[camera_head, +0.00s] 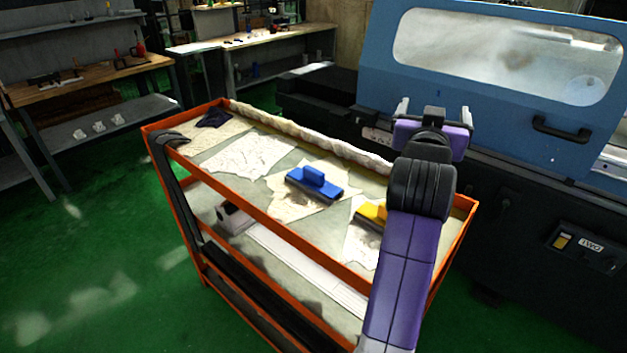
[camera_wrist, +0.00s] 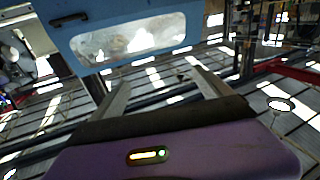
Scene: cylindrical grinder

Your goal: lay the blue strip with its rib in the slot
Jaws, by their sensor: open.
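The blue strip (camera_head: 313,182) lies on a pale sheet on the top of an orange cart, left of my arm. It has a raised blue block on top and a greyish lower edge. I cannot make out a slot for its rib in either view. My gripper (camera_head: 434,110) is open and empty, raised above the cart's far right part, up and to the right of the blue strip and well apart from it. In the wrist view my two fingers (camera_wrist: 160,80) stand apart with nothing between them. The wrist view does not show the strip.
A yellow piece (camera_head: 372,213) lies on the orange cart (camera_head: 262,216), partly behind my arm. A rolled cloth (camera_head: 310,136) runs along the cart's far edge. The blue grinder cover (camera_head: 480,80) stands behind my gripper. Workbenches (camera_head: 85,75) stand at the back left; green floor is clear in front.

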